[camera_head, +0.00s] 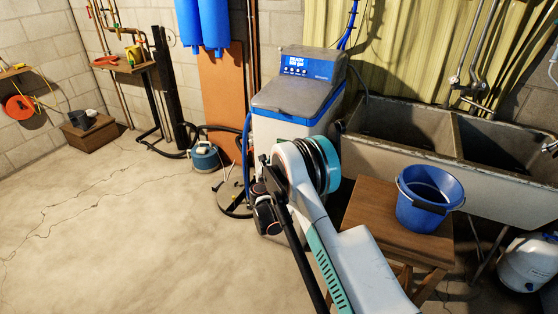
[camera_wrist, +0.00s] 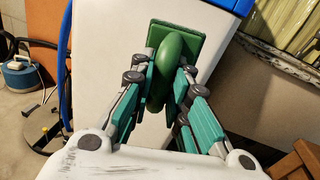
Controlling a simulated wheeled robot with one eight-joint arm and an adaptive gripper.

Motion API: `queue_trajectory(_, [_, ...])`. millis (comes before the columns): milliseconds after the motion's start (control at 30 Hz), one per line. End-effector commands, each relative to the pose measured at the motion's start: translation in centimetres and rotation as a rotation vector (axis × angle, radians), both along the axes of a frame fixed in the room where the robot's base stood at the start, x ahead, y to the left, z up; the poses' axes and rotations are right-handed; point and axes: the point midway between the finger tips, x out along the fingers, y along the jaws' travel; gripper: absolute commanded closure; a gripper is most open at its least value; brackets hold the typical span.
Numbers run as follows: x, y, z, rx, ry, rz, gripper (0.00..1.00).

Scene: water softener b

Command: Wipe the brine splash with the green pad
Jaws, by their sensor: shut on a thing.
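The green pad (camera_wrist: 208,47) is a rectangular block with a rounded green handle (camera_wrist: 172,52) on its near side. My gripper (camera_wrist: 165,78) is shut on that handle, with one teal-and-grey finger on each side. In the wrist view the pad is in front of the softener's white front panel (camera_wrist: 110,40); I cannot tell whether it touches. In the head view the water softener (camera_head: 297,105) stands upright with a grey lid and blue trim. My arm covers its lower front there, and the pad does not show. I cannot make out the brine splash in either view.
A wooden stool (camera_head: 378,212) with a blue bucket (camera_head: 425,212) stands right of my arm. A concrete double sink (camera_head: 400,160) is behind it. A blue-and-white canister (camera_head: 206,156) and hoses lie left of the softener. The floor at left (camera_head: 110,220) is clear.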

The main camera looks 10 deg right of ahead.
Motion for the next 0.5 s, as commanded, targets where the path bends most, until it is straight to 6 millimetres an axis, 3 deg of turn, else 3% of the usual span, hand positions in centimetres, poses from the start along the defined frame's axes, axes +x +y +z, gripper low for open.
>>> queue_trajectory(500, [3.5, -2.5, 0.0, -0.001, -0.004, 0.003, 1.0])
